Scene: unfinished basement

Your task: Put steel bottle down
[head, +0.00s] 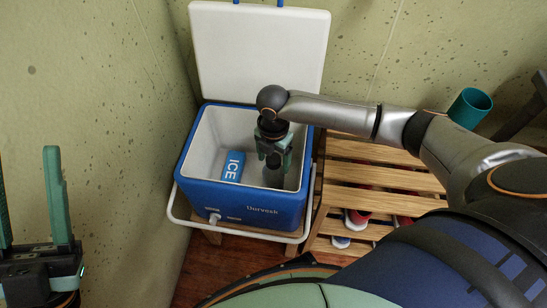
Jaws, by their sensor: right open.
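A blue cooler (250,208) with a white inside stands open against the wall. My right gripper (273,160) reaches down into its right half, fingers pointing down and open. A dark round shape, likely the steel bottle (273,177), shows just below the fingers inside the cooler; the gripper covers much of it, and I cannot tell whether the fingers touch it. A blue ice pack (233,166) marked ICE lies in the left half of the cooler. My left gripper (28,195) is at the far left, fingers up, open and empty.
The white lid (262,45) is raised behind the cooler, and a white handle (240,236) hangs around its front. A wooden slatted rack (372,175) with shoes (355,219) below stands to the right. A teal cup (470,107) is at the far right.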

